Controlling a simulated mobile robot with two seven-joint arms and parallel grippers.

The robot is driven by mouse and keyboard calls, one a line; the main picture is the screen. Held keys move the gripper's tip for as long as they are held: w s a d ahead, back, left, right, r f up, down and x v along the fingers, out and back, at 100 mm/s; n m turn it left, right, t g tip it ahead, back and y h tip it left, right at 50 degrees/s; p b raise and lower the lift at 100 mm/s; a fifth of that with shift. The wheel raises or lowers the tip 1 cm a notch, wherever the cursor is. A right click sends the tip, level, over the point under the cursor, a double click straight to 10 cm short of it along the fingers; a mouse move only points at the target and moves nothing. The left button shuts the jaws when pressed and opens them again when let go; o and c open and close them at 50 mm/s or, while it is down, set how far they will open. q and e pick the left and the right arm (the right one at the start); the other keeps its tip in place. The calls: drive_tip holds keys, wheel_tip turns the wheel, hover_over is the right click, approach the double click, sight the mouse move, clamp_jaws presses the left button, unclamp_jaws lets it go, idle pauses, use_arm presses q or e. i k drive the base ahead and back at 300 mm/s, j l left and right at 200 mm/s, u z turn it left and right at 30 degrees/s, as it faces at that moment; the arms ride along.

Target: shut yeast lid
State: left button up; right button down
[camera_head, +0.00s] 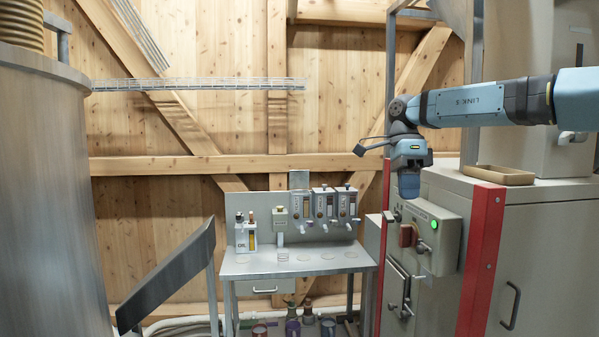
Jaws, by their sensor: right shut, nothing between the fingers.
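Three dispensers hang in a row on the back panel of a small metal bench. The left dispenser (302,207) has a grey flap (299,180) standing upright above it, which looks like a raised lid; its label is too small to read surely as yeast. The middle dispenser (324,205) and right dispenser (347,204) show no raised flap. My right gripper (409,188) hangs below its wrist, right of the dispensers and above the control box in the picture. It is shut and empty, apart from the flap; its fingertips are hard to make out. My left gripper is not in view.
A control box (438,228) with a green light stands right of the bench, beside a red post (482,262). A tan tray (498,174) lies on the cabinet. An oil container (243,237) stands on the bench's left. A large metal drum (45,200) fills the left side.

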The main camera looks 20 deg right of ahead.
sight(298, 178)
drive_tip(key=i+l+u, duration=0.15)
drive_tip(key=i+l, duration=0.55)
drive_tip(key=i, duration=0.35)
drive_tip(key=i+l+u, duration=0.1)
drive_tip(key=i+l, duration=0.7)
drive_tip(key=i, duration=0.25)
drive_tip(key=i+l+u, duration=0.15)
drive_tip(key=i+l, duration=0.75)
drive_tip(key=i, duration=0.05)
